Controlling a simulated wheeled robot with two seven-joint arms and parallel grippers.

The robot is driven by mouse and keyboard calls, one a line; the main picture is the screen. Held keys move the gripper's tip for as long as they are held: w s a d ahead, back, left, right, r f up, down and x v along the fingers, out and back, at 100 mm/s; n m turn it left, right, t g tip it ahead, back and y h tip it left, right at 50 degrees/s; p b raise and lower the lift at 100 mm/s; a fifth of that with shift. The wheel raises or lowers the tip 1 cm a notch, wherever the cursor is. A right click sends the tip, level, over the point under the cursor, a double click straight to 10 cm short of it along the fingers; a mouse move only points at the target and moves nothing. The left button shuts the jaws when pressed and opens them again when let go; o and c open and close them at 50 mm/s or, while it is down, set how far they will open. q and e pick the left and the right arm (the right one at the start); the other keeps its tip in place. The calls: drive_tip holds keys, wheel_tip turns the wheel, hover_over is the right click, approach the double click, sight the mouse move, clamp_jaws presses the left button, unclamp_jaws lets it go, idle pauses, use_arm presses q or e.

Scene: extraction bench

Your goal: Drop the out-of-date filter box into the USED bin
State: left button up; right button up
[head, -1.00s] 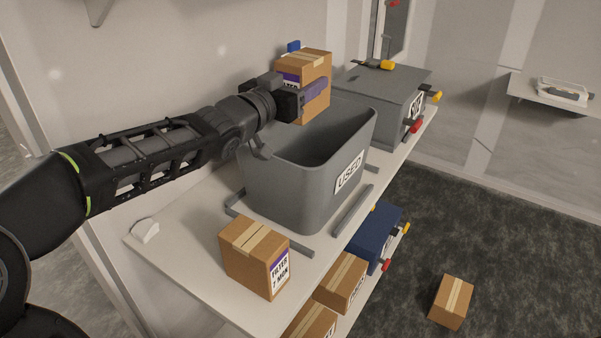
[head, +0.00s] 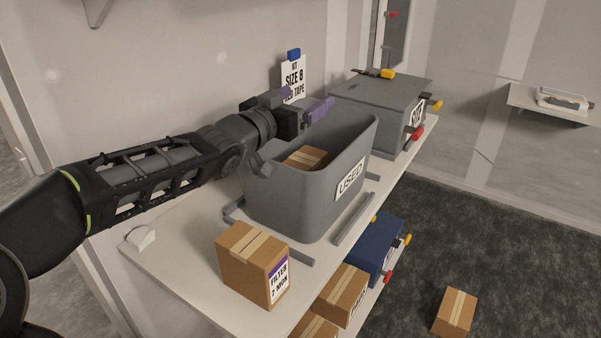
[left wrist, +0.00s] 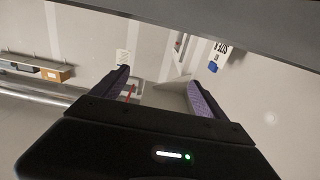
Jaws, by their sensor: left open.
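A brown filter box (head: 306,158) with a pale tape strip lies inside the grey USED bin (head: 296,205), its top showing below the rim. The bin stands on the bench, its label facing right. My left gripper (head: 312,112) is open and empty above the back of the bin. Its two purple-padded fingers (left wrist: 160,90) stand apart in the left wrist view with nothing between them. Another filter box (head: 253,264), labelled "FILTER 7 MON", stands upright on the bench in front of the bin. My right gripper is not in view.
A grey lidded case (head: 382,106) stands behind the bin. A sign reading "SIZE 8" (head: 293,77) is at the wall. Boxes (head: 341,294) and a blue case (head: 376,250) sit on a lower shelf. One box (head: 455,311) lies on the dark floor.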

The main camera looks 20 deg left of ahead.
use_arm(q)
drive_tip(key=shift+s, duration=0.1)
drive_tip(key=s+a+b, duration=0.1)
drive_tip(key=s, duration=0.6)
drive_tip(key=shift+s, duration=0.3)
idle(0.7)
